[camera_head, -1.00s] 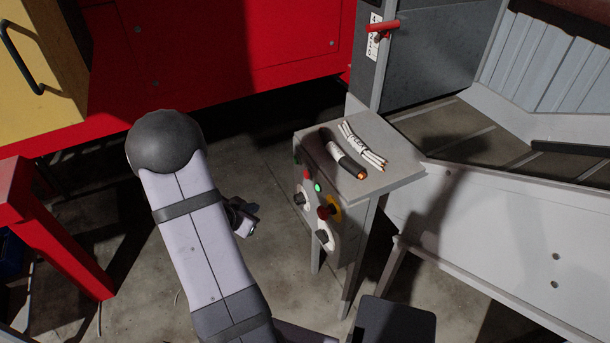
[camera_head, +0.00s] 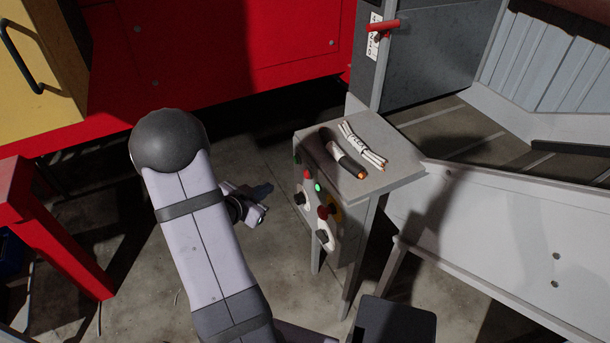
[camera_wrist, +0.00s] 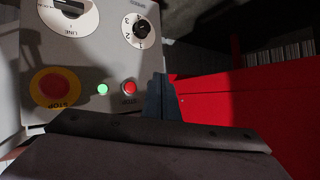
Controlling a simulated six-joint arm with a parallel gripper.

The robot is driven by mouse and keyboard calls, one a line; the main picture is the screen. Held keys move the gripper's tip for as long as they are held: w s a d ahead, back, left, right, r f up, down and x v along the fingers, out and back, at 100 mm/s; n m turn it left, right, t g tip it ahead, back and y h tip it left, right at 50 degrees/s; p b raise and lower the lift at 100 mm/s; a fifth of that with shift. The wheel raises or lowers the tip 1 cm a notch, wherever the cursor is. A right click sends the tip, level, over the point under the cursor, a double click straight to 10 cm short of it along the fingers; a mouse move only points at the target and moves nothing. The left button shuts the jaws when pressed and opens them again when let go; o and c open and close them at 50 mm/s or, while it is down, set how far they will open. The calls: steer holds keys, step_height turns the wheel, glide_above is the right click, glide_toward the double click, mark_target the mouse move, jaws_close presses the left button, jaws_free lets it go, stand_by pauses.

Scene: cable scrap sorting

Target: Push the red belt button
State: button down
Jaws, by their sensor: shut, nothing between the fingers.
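The grey control box (camera_head: 330,248) stands right of my arm. Its face carries a small red button (camera_head: 307,174), which shows in the wrist view (camera_wrist: 129,88) beside a lit green button (camera_wrist: 102,89). A red mushroom STOP button (camera_wrist: 53,88) on a yellow disc is farther left there; it also shows in the head view (camera_head: 323,212). My gripper (camera_head: 266,188) is shut and empty, left of the box and apart from it. In the wrist view its dark fingers (camera_wrist: 159,84) appear just right of the small red button. The small label is hard to read.
Black knobs (camera_head: 299,198) sit on the panel. A dark cable (camera_head: 343,155) and a white cable bundle (camera_head: 362,146) lie on the box top. The conveyor side (camera_head: 490,230) is close on the right; a red cabinet (camera_head: 200,50) is behind. Floor left of the box is clear.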

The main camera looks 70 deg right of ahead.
steer(key=s+d+b, duration=0.1)
steer(key=s+d, duration=0.4)
steer(key=shift+s+d+b, duration=0.35)
steer(key=shift+s+b, duration=0.05)
steer(key=shift+s+d, duration=0.1)
stand_by(2.1)
steer(key=shift+s+d, duration=0.2)
steer(key=shift+s+d, duration=0.35)
stand_by(1.0)
steer(key=shift+w+a, duration=0.1)
steer(key=shift+w, duration=0.05)
steer(key=shift+w+a, duration=0.5)
steer(key=shift+a, duration=0.05)
stand_by(0.5)
steer(key=shift+w+a+p, duration=0.8)
steer(key=shift+w+a, duration=0.95)
